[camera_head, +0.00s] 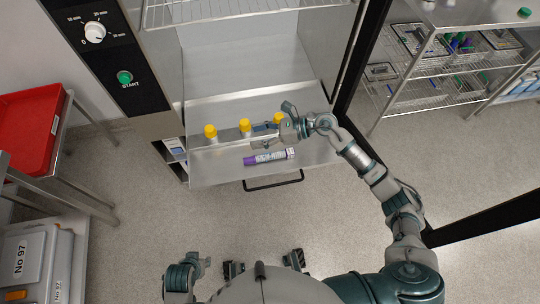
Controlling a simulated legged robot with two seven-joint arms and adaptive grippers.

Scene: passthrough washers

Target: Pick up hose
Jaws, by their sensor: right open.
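My right gripper (284,124) is open over the lowered washer door, beside the rightmost yellow cap (278,117). I cannot tell if they touch. Two more yellow caps stand to the left, the middle one (245,125) and the left one (210,130), in a row on a grey strip. A tube with a purple end and a pale label (268,157) lies on the door (220,169), below and left of my right gripper. I cannot make out a clear hose.
The washer has a wire rack (205,12) above and a black control panel (98,45) at left. A door handle (273,184) sticks out in front. A red tray (30,125) lies on the left cart. A wire shelf (440,75) stands at right. The floor ahead is clear.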

